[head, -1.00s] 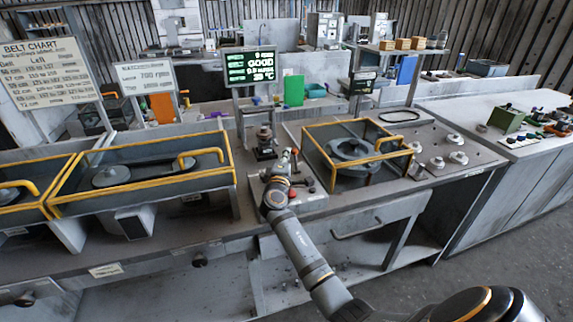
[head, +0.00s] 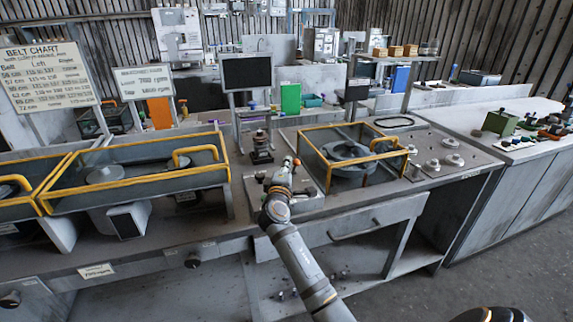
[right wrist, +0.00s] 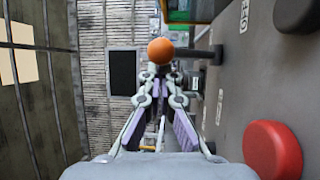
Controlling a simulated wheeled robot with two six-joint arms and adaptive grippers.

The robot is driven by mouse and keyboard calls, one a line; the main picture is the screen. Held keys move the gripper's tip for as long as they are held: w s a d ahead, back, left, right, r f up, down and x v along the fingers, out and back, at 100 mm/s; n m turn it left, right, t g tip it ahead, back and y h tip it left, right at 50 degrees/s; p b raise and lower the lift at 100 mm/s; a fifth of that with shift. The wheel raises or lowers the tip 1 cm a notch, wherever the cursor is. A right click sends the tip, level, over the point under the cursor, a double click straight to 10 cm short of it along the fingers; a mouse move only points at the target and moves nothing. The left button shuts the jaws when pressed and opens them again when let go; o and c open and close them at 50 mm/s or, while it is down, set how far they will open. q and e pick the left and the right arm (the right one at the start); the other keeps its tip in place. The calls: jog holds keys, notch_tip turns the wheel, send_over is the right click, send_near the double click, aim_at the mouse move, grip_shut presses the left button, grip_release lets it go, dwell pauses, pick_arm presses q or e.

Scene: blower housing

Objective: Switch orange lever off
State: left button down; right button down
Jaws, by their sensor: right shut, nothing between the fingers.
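The orange lever's round knob (right wrist: 161,50) sits on a dark shaft (right wrist: 198,53) in the right wrist view, just beyond my fingertips. Its small orange tip (head: 297,161) also shows at the end of my right arm in the head view. My right gripper (right wrist: 161,76) is shut and empty, its tips close to the knob; I cannot tell whether they touch it. In the head view my right gripper (head: 284,173) is over the control panel (head: 308,203) on the bench. The display screen (head: 247,72) behind it is dark. My left gripper is not in view.
A large red knob (right wrist: 272,150) and a black knob (right wrist: 298,14) stand beside the lever. Yellow-railed housings (head: 142,184) are on the left and another yellow frame (head: 340,130) is on the right. A black post fixture (head: 260,152) stands behind the panel.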

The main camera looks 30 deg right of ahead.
jog(key=v, duration=0.7)
jog(key=shift+s+a, duration=0.2)
